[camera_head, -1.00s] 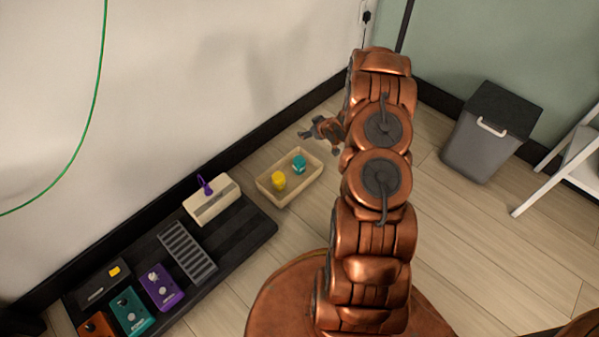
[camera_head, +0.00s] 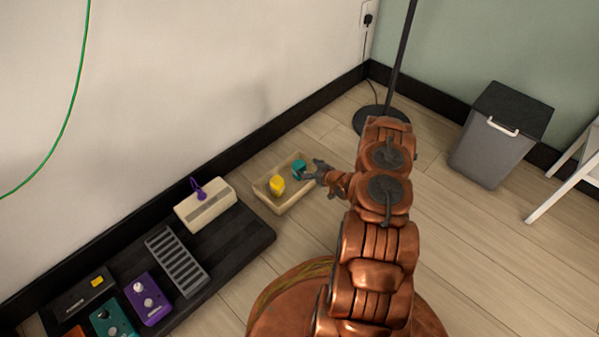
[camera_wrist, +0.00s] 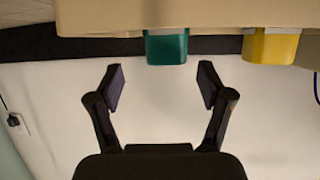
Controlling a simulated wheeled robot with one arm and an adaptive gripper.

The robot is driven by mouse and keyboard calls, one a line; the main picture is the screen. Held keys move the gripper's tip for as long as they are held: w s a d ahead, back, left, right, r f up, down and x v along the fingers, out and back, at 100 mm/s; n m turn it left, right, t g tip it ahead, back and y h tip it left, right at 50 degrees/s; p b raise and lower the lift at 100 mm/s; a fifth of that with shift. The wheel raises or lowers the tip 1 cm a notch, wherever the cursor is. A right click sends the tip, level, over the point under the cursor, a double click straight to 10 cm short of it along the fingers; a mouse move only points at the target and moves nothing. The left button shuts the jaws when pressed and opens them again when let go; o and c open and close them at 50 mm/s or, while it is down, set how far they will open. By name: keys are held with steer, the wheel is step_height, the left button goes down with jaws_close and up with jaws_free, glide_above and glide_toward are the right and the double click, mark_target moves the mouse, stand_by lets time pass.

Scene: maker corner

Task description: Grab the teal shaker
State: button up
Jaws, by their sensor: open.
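The teal shaker (camera_head: 299,167) stands in a shallow cream tray (camera_head: 285,203) on the floor, with a yellow shaker (camera_head: 277,185) beside it on the left. My gripper (camera_head: 313,171) is at the right side of the tray, close to the teal shaker. In the wrist view my gripper (camera_wrist: 160,85) is open and empty, its two fingers spread. The teal shaker (camera_wrist: 166,48) shows there just beyond the fingertips, roughly centred between them, and the yellow shaker (camera_wrist: 271,47) is to its right. Their far ends are cut off by the tray (camera_wrist: 200,15).
A black pedalboard (camera_head: 240,240) with several pedals and a cream box (camera_head: 206,208) lies left of the tray. A black stand base (camera_head: 370,119) is behind my arm. A grey bin (camera_head: 490,145) stands right.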

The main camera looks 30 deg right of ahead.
mark_target(302, 166)
steer(key=shift+a+b+x, duration=0.2)
steer(key=shift+b+x, duration=0.65)
steer(key=shift+x, duration=0.5)
steer(key=shift+a+b+x, duration=0.15)
steer(key=shift+b+x, duration=0.65)
steer(key=shift+x, duration=0.5)
steer(key=shift+s, duration=0.1)
steer(key=c, duration=1.3)
